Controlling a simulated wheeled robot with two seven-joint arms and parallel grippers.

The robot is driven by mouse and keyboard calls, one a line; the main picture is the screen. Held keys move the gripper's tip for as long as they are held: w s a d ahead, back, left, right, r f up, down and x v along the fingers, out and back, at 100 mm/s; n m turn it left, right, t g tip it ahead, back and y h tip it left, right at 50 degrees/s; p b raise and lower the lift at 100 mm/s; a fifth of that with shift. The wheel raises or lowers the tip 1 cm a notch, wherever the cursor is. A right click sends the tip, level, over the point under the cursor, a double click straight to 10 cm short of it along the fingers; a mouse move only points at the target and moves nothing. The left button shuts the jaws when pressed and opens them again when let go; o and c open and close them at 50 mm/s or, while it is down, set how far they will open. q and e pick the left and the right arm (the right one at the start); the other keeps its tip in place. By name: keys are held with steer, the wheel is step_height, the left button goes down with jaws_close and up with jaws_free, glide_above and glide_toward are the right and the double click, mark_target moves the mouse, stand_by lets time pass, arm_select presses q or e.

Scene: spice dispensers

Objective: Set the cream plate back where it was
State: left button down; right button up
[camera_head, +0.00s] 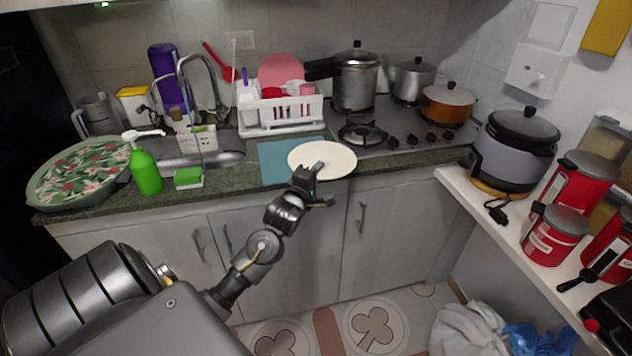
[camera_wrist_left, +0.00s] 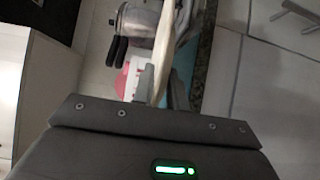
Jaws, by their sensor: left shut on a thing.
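The cream plate (camera_head: 324,158) is a round, pale disc at the front edge of the counter, partly over the blue mat (camera_head: 279,163). My left gripper (camera_head: 314,187) is shut on the plate's near rim. In the left wrist view the plate (camera_wrist_left: 163,50) shows nearly edge-on, with its rim between the fingers (camera_wrist_left: 158,88). I cannot tell whether the plate touches the counter or is held just above it. My right gripper is not in view.
A white dish rack (camera_head: 280,128) stands behind the mat, and the stove (camera_head: 400,132) is to the right. A green soap bottle (camera_head: 146,171) and sponge (camera_head: 188,177) stand left, by the sink. The shelf at right holds a cooker (camera_head: 512,158) and red canisters (camera_head: 553,238).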

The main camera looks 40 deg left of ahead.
arm_select(q)
steer(key=shift+a+f, duration=0.25)
steer(key=shift+f, duration=0.05)
step_height(320, 180, down, 3)
steer(key=shift+f, duration=0.1)
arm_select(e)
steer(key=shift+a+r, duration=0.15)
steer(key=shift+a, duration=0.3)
arm_select(q)
steer(key=c, duration=1.4)
jaws_free()
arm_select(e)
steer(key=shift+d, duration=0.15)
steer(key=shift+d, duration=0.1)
